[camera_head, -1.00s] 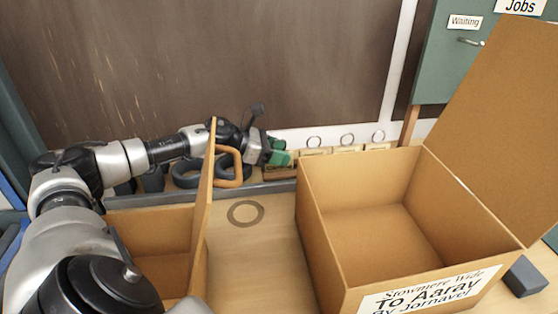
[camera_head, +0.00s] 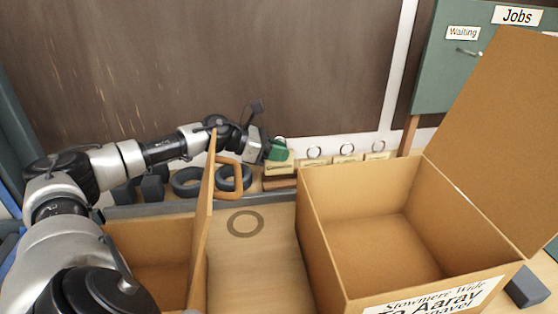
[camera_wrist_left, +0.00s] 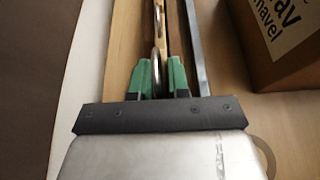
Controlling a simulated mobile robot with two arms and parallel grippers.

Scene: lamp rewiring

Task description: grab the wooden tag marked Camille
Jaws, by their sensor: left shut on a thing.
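Small wooden tags with metal rings stand in a row at the back of the bench in the head view. My left gripper (camera_head: 278,152), with green fingertips, is shut on the leftmost wooden tag (camera_head: 280,167) of that row. The name on this tag is too small to read, so I cannot tell from the lettering that it is Camille. In the left wrist view a metal ring (camera_wrist_left: 155,60) shows edge-on between the green fingers. Other tags (camera_head: 314,162) stand to the right, apart from the gripper. My right gripper is not in view.
A large open cardboard box (camera_head: 330,215) stands at the front right, its flap raised. A smaller box's upright wall (camera_head: 202,225) stands beneath my left forearm. The bench between the boxes is clear.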

